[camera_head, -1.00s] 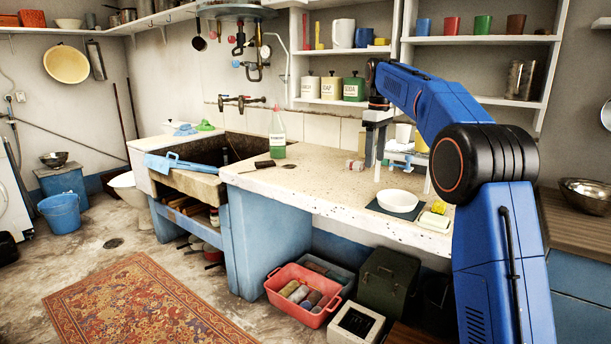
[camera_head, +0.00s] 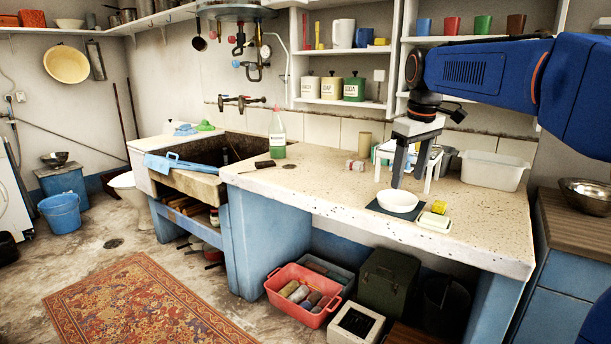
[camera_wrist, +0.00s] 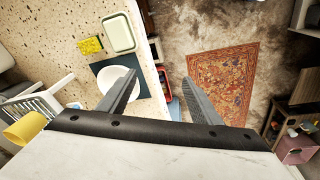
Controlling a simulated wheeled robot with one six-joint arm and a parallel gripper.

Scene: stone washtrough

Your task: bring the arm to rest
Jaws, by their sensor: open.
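My gripper (camera_head: 406,182) hangs from my blue arm above the right part of the stone counter (camera_head: 330,190), over the back edge of a white bowl (camera_head: 397,201) in the head view. In the wrist view my gripper (camera_wrist: 165,82) has its two grey fingers spread wide with nothing between them. The white bowl (camera_wrist: 108,82) on its dark mat (camera_wrist: 130,100) shows partly behind the left finger. The gripper appears to be above the bowl and apart from it.
A white rack (camera_head: 437,165) stands close behind the gripper. A yellow sponge (camera_head: 439,207) and a soap dish (camera_head: 434,222) lie right of the bowl. A pale tub (camera_head: 494,171) is farther right. A green bottle (camera_head: 277,135) stands left. The counter's middle is mostly clear.

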